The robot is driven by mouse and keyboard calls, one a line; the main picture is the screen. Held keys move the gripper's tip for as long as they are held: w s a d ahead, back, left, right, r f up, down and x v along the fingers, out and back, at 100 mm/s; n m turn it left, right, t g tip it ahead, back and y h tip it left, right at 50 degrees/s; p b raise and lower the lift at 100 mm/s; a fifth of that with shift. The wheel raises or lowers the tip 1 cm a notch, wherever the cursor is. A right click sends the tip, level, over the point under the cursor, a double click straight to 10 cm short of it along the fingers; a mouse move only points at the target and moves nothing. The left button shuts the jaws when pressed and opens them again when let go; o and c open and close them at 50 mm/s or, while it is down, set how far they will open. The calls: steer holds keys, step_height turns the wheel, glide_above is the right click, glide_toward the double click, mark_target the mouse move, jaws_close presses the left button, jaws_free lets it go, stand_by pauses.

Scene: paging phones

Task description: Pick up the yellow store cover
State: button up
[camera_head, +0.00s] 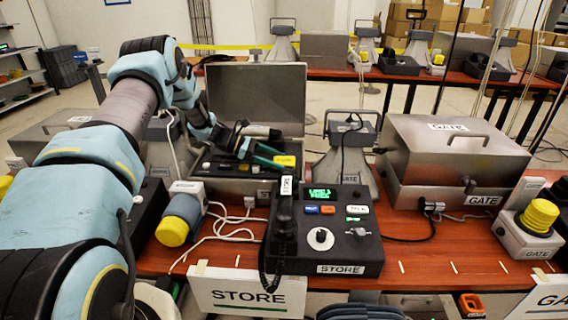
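A yellow cover (172,231) caps the end of a grey-blue cylinder lying on its side on the red table, left of the STORE phone console (340,235). I see no label on the cover itself. My gripper (262,153) is at the open grey metal case (256,92) behind the console, over its contents. Its green-lined fingers look apart, with nothing seen between them. A small yellow piece (285,160) lies in the case just right of the fingers. My gripper is behind and to the right of the yellow cover, well away from it.
A white cable (222,234) loops between the cylinder and console. A STORE sign (246,295) stands at the table's front edge. At right are a closed GATE case (455,150) and another yellow cap (540,215) on a GATE base. My arm crosses the left side.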

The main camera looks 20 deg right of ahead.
steer(key=c, duration=0.9)
steer(key=shift+r, duration=0.1)
